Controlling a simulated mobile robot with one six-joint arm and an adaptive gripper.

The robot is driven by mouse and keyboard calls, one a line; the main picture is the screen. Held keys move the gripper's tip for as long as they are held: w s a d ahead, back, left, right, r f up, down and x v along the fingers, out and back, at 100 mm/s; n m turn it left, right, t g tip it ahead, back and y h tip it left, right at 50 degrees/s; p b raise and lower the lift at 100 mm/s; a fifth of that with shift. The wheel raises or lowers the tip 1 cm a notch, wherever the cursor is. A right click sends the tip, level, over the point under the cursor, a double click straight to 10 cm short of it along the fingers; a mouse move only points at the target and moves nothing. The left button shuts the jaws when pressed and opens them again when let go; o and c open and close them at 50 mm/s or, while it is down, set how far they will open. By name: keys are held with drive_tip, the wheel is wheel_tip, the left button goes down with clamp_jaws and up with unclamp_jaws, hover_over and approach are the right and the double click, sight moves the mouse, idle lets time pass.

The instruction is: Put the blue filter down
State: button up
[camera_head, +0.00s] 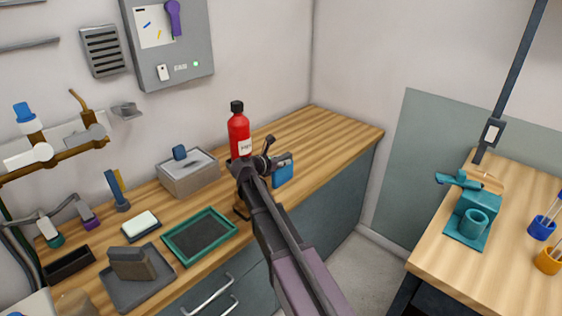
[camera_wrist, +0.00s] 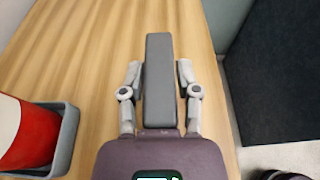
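The blue filter (camera_head: 283,173) is a flat blue piece with a grey edge, in my gripper (camera_head: 270,163) in the head view, over the wooden counter near its front edge. In the wrist view my gripper (camera_wrist: 159,78) has its grey fingers on both sides of a long dark grey block, which looks like the grey edge of the filter (camera_wrist: 159,85). The filter's blue faces do not show there. I cannot tell whether its lower edge touches the counter.
A red bottle (camera_head: 239,132) stands just left of my gripper; in the wrist view the bottle (camera_wrist: 30,135) is in a grey holder (camera_wrist: 70,135). A grey box (camera_head: 188,181) and a green-rimmed tray (camera_head: 176,249) are further left. The counter (camera_head: 325,133) is clear behind and right.

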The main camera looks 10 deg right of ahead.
drive_tip(key=shift+o, duration=0.6)
drive_tip(key=shift+r, duration=0.15)
drive_tip(key=shift+s+a+r, duration=0.1)
drive_tip(key=shift+s+a, duration=0.05)
drive_tip(key=p+v, duration=0.3)
drive_tip(key=v, duration=0.8)
drive_tip(key=shift+s+a+p, duration=0.15)
drive_tip(key=shift+a+p, duration=0.1)
drive_tip(key=shift+p, duration=0.15)
